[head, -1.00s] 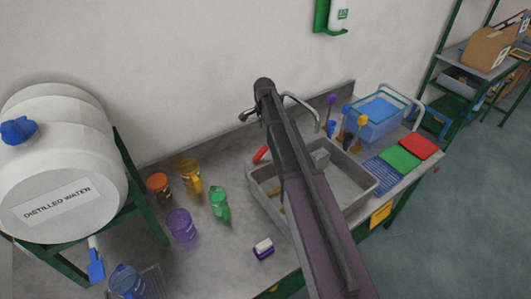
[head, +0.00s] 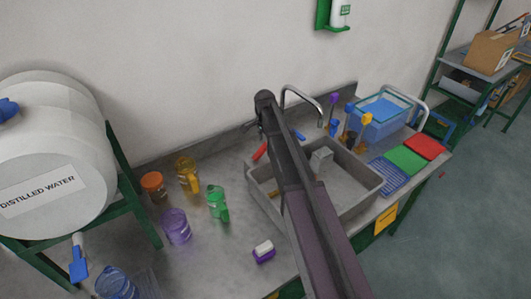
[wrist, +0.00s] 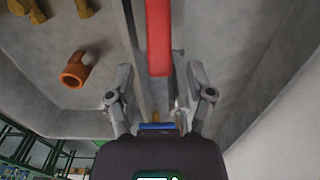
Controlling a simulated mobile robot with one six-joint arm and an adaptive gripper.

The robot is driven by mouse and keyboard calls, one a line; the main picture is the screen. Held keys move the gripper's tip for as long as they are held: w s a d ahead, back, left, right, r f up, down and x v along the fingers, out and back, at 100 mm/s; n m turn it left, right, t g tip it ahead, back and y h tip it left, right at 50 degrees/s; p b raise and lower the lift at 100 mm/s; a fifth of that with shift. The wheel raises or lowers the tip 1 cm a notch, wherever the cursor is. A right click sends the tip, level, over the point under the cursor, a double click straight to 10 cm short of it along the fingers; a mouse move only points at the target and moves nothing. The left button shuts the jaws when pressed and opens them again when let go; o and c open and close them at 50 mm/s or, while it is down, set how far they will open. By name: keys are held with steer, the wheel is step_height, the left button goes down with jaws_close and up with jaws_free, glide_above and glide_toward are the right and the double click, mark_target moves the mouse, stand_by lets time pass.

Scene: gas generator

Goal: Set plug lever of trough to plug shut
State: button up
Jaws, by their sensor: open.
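The grey trough (head: 365,203) is a sink basin set in the bench, partly covered by my arm in the head view. A red lever (head: 260,151) shows behind its left back rim, and a blue lever (head: 299,135) shows just right of my arm. I cannot tell which is the plug lever. In the wrist view my gripper (wrist: 158,78) is open and empty. A red bar (wrist: 158,35) lies between and just beyond its fingers, with no clear contact. My gripper is hidden behind the arm in the head view.
A curved tap (head: 302,92) stands at the back of the trough. A blue tub (head: 383,118) is at right. An orange fitting (wrist: 76,70) shows in the wrist view.

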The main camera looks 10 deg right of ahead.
mark_target(265, 144)
steer(key=shift+f+b, duration=1.75)
steer(key=shift+f, duration=0.25)
jaws_close()
